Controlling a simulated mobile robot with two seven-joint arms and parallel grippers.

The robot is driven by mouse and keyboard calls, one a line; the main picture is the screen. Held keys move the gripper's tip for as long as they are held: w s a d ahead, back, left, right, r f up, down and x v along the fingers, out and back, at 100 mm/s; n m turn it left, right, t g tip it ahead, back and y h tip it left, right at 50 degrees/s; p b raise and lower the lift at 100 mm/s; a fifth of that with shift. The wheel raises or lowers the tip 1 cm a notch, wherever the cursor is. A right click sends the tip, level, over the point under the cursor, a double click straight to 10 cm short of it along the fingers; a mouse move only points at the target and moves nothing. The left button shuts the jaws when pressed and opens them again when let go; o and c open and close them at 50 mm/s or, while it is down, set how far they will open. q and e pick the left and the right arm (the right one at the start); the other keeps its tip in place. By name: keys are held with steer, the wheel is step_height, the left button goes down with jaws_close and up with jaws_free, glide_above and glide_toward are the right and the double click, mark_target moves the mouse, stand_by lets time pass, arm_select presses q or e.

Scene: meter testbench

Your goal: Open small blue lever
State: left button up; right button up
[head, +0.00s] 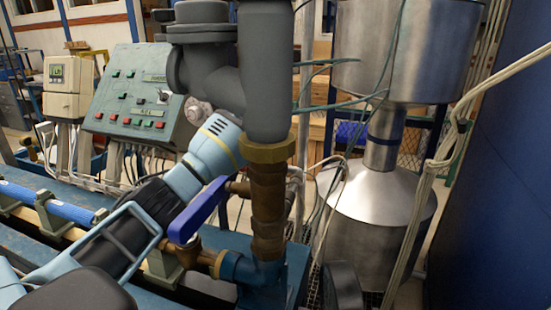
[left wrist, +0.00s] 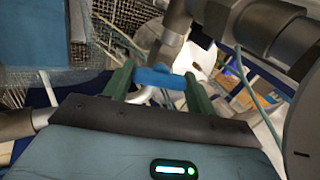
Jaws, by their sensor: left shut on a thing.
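A small blue lever (left wrist: 158,77) lies across between the green fingers of my left gripper (left wrist: 161,82) in the left wrist view, and the fingers are shut on it. In the head view my left arm reaches up from the lower left, and its hand end goes behind the thick grey pipe, so the fingers and the held lever are hidden there. A larger blue lever (head: 198,211) slants in front of that arm, beside the brass fitting; no gripper shows on it. My right gripper is not in view.
The grey vertical pipe (head: 265,75) and brass fitting (head: 268,208) stand close to my left arm. A green control box (head: 135,100) is behind at left. A steel vessel (head: 375,220) stands at right. Loose cables (head: 440,150) hang beside it.

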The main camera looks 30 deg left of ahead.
arm_select(q)
steer(key=o, duration=1)
steer(key=shift+r, duration=0.1)
steer(key=shift+v, duration=3.9)
